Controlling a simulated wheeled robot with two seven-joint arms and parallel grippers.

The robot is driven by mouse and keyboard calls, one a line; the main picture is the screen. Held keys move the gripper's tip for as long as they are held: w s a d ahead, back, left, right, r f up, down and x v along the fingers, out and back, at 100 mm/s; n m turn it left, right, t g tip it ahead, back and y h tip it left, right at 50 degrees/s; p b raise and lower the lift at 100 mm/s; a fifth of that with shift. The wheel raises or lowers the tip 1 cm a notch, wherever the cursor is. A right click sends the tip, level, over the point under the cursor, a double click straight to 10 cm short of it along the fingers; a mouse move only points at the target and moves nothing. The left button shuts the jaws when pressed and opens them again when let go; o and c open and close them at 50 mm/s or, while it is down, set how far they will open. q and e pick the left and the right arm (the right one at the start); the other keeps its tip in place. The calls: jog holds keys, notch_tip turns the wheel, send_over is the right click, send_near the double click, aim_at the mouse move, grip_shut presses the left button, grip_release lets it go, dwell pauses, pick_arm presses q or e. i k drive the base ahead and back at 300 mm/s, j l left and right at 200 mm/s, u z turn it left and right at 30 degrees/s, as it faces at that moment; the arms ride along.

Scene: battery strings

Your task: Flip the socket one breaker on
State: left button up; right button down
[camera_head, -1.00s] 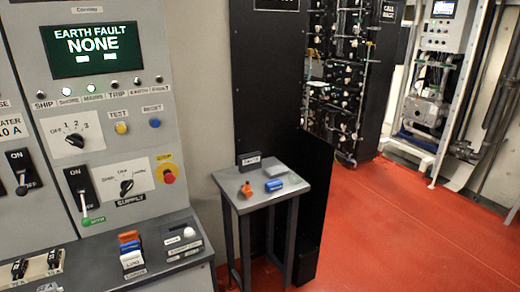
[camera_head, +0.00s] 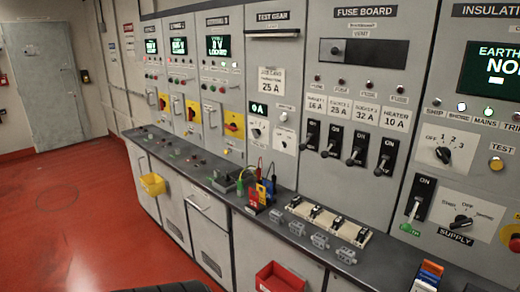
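The fuse board (camera_head: 364,40) is on the grey panel at the right of centre in the head view. Below it is a row of black breakers under white labels. The socket one breaker (camera_head: 333,137) is the second from the left, under a label that reads 25 A (camera_head: 340,109). Its lever appears to point down, away from the ON mark. The neighbouring breakers, at its left (camera_head: 311,133) and right (camera_head: 358,145), and the heater breaker (camera_head: 387,150), look alike, with levers low. Neither of my grippers is in view.
A grey counter (camera_head: 185,150) runs below the panels. Fuse holders (camera_head: 325,222), coloured leads (camera_head: 262,185) and grey clips (camera_head: 320,241) lie on it. A red bin (camera_head: 280,278) and a yellow bin (camera_head: 152,184) hang on its front. The red floor at left is clear.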

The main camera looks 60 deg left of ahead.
aim_at(301, 147)
jog(key=u, duration=1.65)
jog(key=i+j+u, duration=0.3)
jog(key=i+j, duration=0.3)
jog(key=i+j+u, duration=0.3)
jog(key=i, duration=0.3)
jog(key=j, duration=0.1)
